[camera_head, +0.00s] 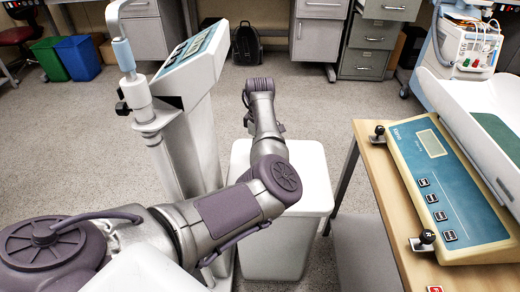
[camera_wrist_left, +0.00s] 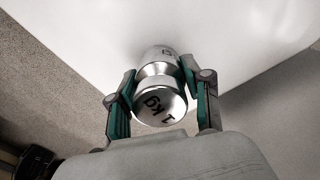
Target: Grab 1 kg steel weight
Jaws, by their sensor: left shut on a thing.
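The 1 kg steel weight (camera_wrist_left: 160,104) is a shiny silver cylinder with a narrower neck and "1 kg" printed on its end face. It shows in the left wrist view between the two green-padded fingers of my left gripper (camera_wrist_left: 159,72). The fingers are shut on it, one on each side. A white surface lies behind the weight; I cannot tell whether the weight touches it. In the head view my left arm reaches forward over a white bin, and the gripper and weight are not clearly visible there. My right gripper is in neither view.
The white bin (camera_head: 313,179) stands on the floor below my left arm. A wooden table (camera_head: 385,208) with a blue-and-beige scale (camera_head: 445,180) is on the right. A white pedestal device (camera_head: 190,140) stands close on the left. Open floor lies beyond.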

